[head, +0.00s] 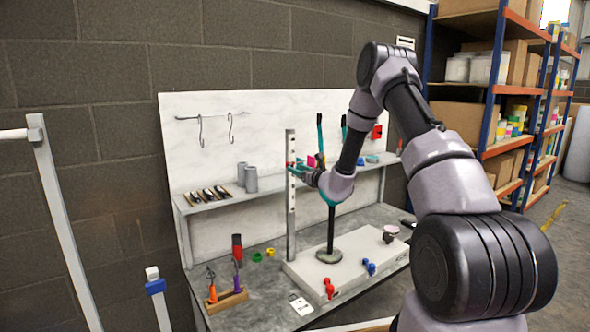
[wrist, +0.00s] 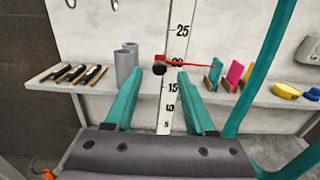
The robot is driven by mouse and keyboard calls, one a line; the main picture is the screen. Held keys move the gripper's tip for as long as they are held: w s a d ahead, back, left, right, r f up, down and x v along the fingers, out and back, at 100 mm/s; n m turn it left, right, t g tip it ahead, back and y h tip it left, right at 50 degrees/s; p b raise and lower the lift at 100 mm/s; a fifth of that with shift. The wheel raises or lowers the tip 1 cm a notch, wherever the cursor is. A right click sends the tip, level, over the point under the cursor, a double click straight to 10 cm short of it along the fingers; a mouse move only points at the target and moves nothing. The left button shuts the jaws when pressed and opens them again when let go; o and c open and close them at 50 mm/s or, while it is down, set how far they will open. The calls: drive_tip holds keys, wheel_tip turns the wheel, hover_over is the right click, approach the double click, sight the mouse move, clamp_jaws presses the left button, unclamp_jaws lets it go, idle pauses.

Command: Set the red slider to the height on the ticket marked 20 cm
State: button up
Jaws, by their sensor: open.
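The upright white ruler (wrist: 168,125) has black numbers; 25, 15, 10 and 5 can be read. The red slider (wrist: 185,63) is a thin pointer crossing the ruler where the 20 stands, partly covering that number. A dark round knob (wrist: 160,68) sits at its left end. My gripper (wrist: 160,76) has its teal fingers apart, one on each side of the ruler, with the knob between the tips in the picture; contact cannot be told. In the head view, my gripper (head: 298,170) is at the ruler (head: 290,215). A white ticket (head: 300,305) lies on the bench; its writing is too small to read.
The ruler stands at the pale base block (head: 345,268), which bears red and blue knobs. A shelf (head: 225,200) behind holds grey cylinders (wrist: 125,62) and coloured pieces. A tool block (head: 228,300) stands at front left. Hooks hang above.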

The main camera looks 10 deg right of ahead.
drive_tip(key=v, duration=0.8)
drive_tip(key=shift+s, duration=0.15)
drive_tip(key=s+a+r+n+g+y, duration=0.3)
drive_tip(key=s+a+r+n, duration=0.15)
drive_tip(key=r, duration=0.25)
drive_tip(key=s+a+r+n+g+y, duration=0.3)
drive_tip(key=s+a+r+n, duration=0.1)
drive_tip(key=a+r+n, duration=0.15)
drive_tip(key=s+a+r+n+g, duration=0.3)
drive_tip(key=s+r+n+g, duration=0.3)
drive_tip(key=s, duration=0.6)
drive_tip(key=s+d+r+n+g+h, duration=0.1)
drive_tip(key=s+d+n+h, duration=0.15)
drive_tip(key=s, duration=0.45)
drive_tip(key=s+d+r+n+h, duration=0.1)
drive_tip(key=s+n+h, duration=0.25)
drive_tip(key=s, duration=0.25)
drive_tip(key=s+d+r+n+t+h, duration=0.2)
drive_tip(key=s+d+n+h, duration=0.3)
drive_tip(key=s+d, duration=0.3)
drive_tip(key=d+t, duration=0.1)
drive_tip(key=d, duration=0.2)
drive_tip(key=shift+d+r+t, duration=0.15)
drive_tip(key=shift+r+t, duration=0.25)
